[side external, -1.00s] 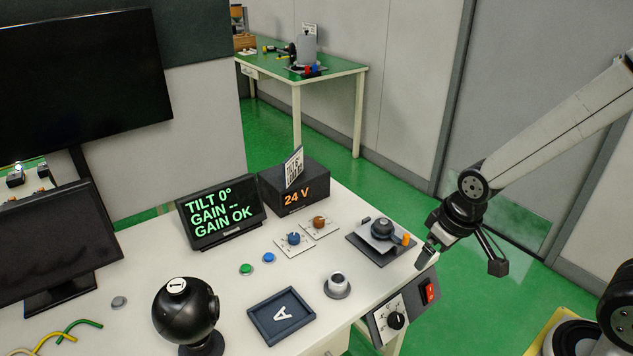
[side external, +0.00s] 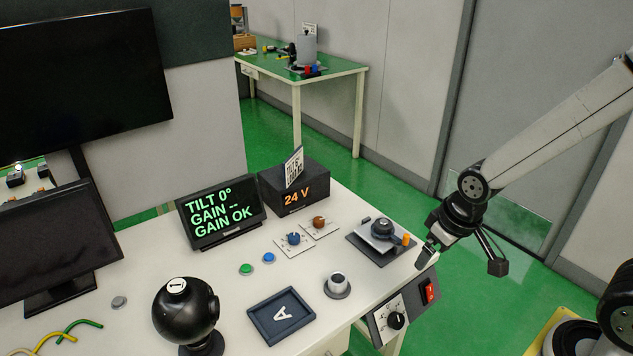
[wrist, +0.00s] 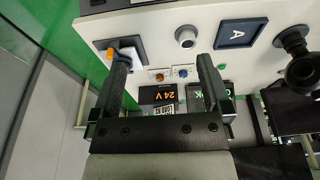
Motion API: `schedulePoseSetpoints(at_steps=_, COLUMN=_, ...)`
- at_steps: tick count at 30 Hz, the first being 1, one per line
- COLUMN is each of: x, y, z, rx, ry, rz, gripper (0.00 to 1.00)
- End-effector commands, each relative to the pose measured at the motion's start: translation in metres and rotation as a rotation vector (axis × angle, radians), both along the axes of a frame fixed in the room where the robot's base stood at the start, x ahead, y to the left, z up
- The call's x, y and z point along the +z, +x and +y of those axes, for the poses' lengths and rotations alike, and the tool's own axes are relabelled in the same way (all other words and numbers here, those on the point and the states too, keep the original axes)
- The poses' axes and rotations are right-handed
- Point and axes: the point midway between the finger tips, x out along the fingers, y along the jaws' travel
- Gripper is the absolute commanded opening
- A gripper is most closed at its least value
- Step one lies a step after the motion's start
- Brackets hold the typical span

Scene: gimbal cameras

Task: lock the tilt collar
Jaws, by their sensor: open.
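A dark round device with a ring-like body (side external: 382,229) sits on a dark plate (side external: 366,243) at the bench's right end. An orange peg (side external: 406,239) stands beside it; the peg also shows in the wrist view (wrist: 109,56). I cannot tell for certain whether this device carries the tilt collar. My gripper (side external: 461,260) is open and empty, just off the bench's right edge, to the right of the device. In the wrist view, its two dark fingers (wrist: 163,68) are spread apart, the left one partly covering the device.
A black ball marked 1 (side external: 186,311), a tray marked A (side external: 282,316) and a grey cup-like holder (side external: 338,286) stand on the bench. Blue (side external: 293,239) and orange (side external: 319,222) knobs sit behind. A switch box (side external: 405,308) hangs at the front edge.

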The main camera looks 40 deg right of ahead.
Motion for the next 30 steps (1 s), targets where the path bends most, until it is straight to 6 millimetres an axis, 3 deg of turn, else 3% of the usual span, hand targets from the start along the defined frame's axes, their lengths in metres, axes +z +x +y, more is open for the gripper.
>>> schedulePoseSetpoints(at_steps=1, x=0.000, y=0.000, z=0.000, rx=-0.001, ry=0.000, rz=0.000, gripper=0.81)
schedulePoseSetpoints(at_steps=6, x=0.000, y=0.003, z=-0.003, rx=-0.030, ry=0.008, rz=0.009, gripper=0.27)
schedulePoseSetpoints(at_steps=9, x=-0.002, y=0.006, z=-0.008, rx=-0.077, ry=0.021, rz=0.025, gripper=0.00)
schedulePoseSetpoints(at_steps=17, x=-0.010, y=0.026, z=-0.034, rx=-0.340, ry=0.102, rz=0.109, gripper=0.00)
schedulePoseSetpoints(at_steps=30, x=-0.037, y=0.065, z=-0.103, rx=-0.950, ry=0.347, rz=0.295, gripper=0.00)
